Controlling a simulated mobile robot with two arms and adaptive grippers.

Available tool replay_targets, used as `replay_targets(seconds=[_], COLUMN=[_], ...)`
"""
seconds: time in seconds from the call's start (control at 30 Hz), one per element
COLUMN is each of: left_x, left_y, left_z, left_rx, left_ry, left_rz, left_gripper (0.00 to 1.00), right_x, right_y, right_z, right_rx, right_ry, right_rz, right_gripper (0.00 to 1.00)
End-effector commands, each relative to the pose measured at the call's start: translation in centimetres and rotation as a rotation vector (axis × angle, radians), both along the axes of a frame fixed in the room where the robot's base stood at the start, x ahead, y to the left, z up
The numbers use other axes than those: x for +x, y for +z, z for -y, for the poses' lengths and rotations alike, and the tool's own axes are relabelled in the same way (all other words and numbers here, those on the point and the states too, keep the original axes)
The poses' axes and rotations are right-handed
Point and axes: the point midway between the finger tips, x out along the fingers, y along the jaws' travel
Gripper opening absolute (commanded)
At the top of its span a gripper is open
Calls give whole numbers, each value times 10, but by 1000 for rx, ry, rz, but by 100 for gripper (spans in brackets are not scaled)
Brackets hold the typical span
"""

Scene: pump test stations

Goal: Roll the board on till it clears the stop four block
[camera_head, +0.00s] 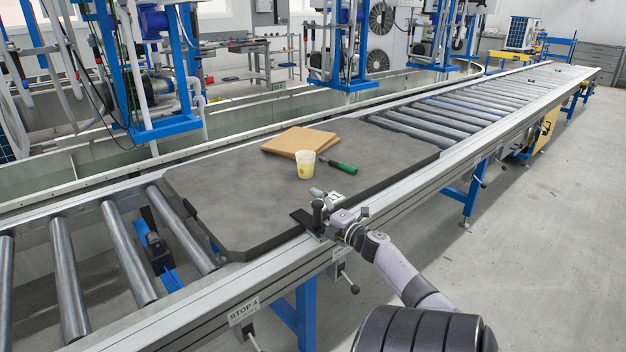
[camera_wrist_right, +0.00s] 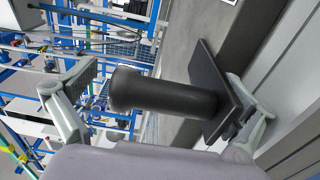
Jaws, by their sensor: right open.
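The dark grey board (camera_head: 225,205) lies flat on the roller conveyor. A black upright handle (camera_head: 317,212) on a flat black plate stands at its near edge. The handle also shows in the wrist view (camera_wrist_right: 165,95). My right gripper (camera_head: 331,203) is at the handle, its fingers open on either side of it in the wrist view (camera_wrist_right: 160,98), not closed on it. A dark block (camera_head: 156,248) with a blue part sits between the rollers, just left of the board's left edge, near the STOP 4 label (camera_head: 243,310). My left gripper is out of view.
On the board are a brown flat sheet or stack (camera_head: 299,141), a pale yellow cup (camera_head: 305,164) and a green-handled tool (camera_head: 342,166). Bare rollers (camera_head: 125,255) run left of the board and others (camera_head: 455,114) run to its right. A metal rail (camera_head: 410,187) borders the near side.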

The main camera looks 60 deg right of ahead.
Motion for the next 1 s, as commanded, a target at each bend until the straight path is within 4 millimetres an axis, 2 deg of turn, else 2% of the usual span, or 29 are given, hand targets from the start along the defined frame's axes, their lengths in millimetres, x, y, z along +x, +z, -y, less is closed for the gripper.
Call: replay_targets(seconds=[0.13, 0.23, 0.5, 0.7, 1.0], left_x=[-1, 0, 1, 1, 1], left_y=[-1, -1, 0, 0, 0], left_z=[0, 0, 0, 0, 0], left_rx=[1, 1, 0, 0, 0], left_ry=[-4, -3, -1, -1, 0], left_rz=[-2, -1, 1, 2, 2], left_gripper=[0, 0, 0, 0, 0], right_x=[-4, -16, -71, -102, -114], right_y=[-2, -4, -3, -2, -1], right_z=[-2, -6, -23, -33, -37], right_rx=[2, 3, 3, 2, 0], right_ry=[0, 0, -1, 0, 0], right_rz=[-3, -4, -4, -2, 1], right_gripper=[100, 100, 100, 100, 100])
